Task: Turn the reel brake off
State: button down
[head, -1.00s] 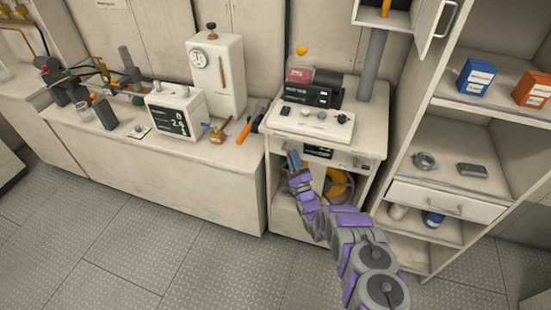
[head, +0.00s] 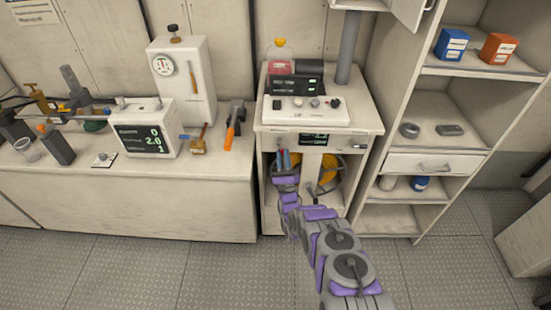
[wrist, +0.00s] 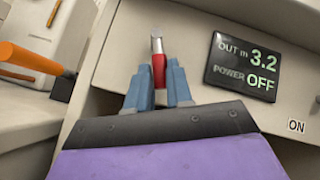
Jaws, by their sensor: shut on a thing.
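My gripper (head: 284,157) is at the upper front of the cabinet that holds the reel (head: 328,172). In the wrist view its two blue fingers (wrist: 158,85) are closed on the sides of a red lever (wrist: 158,66) with a metal end. The lever stands out from the pale panel, and its base is hidden. A dark display (wrist: 244,66) to its right reads "OUT m 3.2" and "POWER OFF". The reel, with orange hose or cable, is partly hidden by my arm. No brake label shows near the lever.
A white control box (head: 305,112) stands on the cabinet top. An "ON" mark (wrist: 296,126) is at the right of the panel. A counter (head: 130,200) with instruments is to the left, open shelves (head: 450,135) to the right. The grey floor (head: 215,270) in front is clear.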

jog(key=shift+w+d+r, duration=0.1)
jog(key=shift+w+r, duration=0.1)
jog(key=shift+r, duration=0.25)
jog(key=c, duration=1.4)
grip_release()
jog(key=o, duration=0.3)
jog(key=shift+f, duration=0.25)
